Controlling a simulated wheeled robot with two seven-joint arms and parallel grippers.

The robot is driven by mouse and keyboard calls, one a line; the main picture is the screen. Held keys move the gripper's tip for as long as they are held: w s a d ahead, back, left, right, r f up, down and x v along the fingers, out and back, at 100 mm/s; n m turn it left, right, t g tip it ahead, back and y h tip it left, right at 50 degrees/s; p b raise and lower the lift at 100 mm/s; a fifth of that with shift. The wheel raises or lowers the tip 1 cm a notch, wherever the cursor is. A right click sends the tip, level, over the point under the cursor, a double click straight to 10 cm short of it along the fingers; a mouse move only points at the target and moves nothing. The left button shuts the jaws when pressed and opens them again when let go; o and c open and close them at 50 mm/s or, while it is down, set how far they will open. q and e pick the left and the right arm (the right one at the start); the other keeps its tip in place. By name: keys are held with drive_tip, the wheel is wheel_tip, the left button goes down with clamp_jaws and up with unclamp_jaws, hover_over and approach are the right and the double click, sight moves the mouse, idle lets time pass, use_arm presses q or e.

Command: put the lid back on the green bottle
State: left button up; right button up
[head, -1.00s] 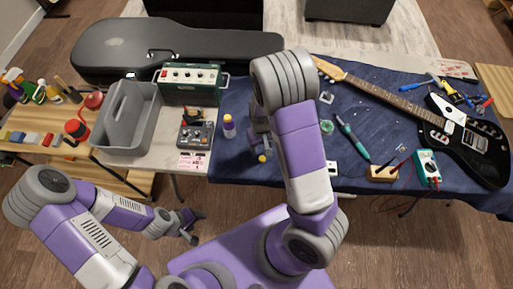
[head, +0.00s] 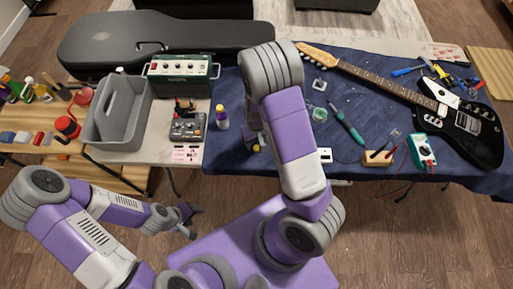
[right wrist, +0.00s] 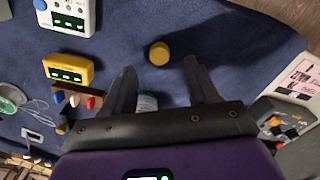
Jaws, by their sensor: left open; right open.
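A small yellow lid (head: 256,148) lies on the blue cloth near the front edge of the table. It shows clearly in the right wrist view (right wrist: 158,53), just beyond my fingertips. My right gripper (right wrist: 160,70) is open and empty, pointing down over the cloth. A bottle with a green and white part (right wrist: 147,102) shows between its fingers, mostly hidden by the gripper body. In the head view my right arm covers that spot. My left gripper (head: 191,222) is open and empty, low in front of the table.
A purple and white bottle with a yellow top (head: 222,117) stands left of my right gripper. A pedal (head: 188,127) and grey caddy (head: 118,128) are further left. A soldering iron (head: 347,122), multimeter (head: 422,152) and black guitar (head: 470,135) lie to the right.

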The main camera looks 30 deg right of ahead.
sight(256, 147)
wheel_tip(256, 147, down, 4)
drive_tip(key=shift+s+r+b, duration=0.1)
drive_tip(key=shift+s+b, duration=0.05)
drive_tip(key=shift+b, duration=0.3)
clamp_jaws()
